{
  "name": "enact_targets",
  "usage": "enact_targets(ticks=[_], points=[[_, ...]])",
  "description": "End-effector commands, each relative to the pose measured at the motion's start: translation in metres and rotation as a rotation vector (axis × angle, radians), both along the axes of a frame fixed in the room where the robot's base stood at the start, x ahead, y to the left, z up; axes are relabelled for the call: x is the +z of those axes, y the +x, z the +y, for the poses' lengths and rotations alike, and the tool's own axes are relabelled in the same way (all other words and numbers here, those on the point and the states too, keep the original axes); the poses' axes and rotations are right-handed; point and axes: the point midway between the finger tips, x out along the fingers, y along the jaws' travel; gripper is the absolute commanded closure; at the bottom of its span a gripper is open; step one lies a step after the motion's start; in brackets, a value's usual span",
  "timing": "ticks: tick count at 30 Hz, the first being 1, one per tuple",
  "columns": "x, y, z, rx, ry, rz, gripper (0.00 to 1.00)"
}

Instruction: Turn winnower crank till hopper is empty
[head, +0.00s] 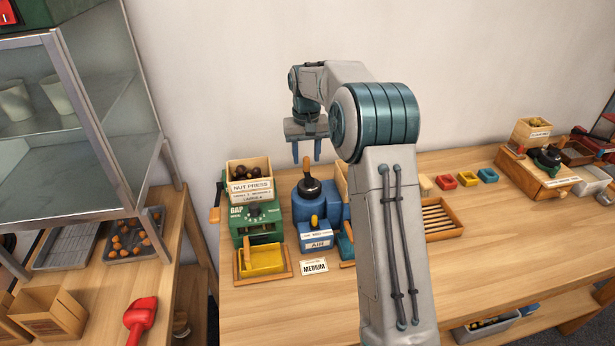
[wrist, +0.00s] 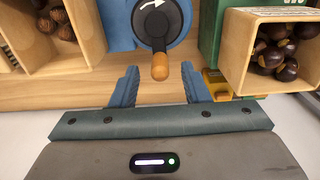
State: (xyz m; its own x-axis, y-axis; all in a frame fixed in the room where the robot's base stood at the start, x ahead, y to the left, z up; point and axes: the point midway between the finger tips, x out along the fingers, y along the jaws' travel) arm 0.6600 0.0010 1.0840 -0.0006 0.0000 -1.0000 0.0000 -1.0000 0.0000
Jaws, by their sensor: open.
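The blue winnower (head: 318,215) stands on the bench, with a sign reading AIR on its front. Its crank has a black hub (wrist: 160,20) with a white arrow and an upright wooden handle (head: 306,168). My gripper (head: 307,155) is open just above the crank, pointing down. In the wrist view the wooden handle (wrist: 160,67) shows between the spread fingers, with clear space on both sides. A wooden bin (wrist: 88,50) with brown nuts stands beside the winnower; whether it is the hopper I cannot tell. In the head view my arm hides most of it.
The green nut press (head: 258,219) with a wooden nut box (head: 236,186) and a yellow tray (head: 262,261) stands close on the left. A MEDIUM card (head: 314,267) lies in front. A slatted wooden tray (head: 460,228) is to the right. The bench front is clear.

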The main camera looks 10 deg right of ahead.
Motion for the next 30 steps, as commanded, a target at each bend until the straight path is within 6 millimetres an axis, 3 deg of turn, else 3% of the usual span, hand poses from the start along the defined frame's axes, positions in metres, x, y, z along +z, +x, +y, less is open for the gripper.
enact_targets(ticks=[30], points=[[-0.027, 0.000, 0.000, 0.000, 0.000, 0.001, 0.58]])
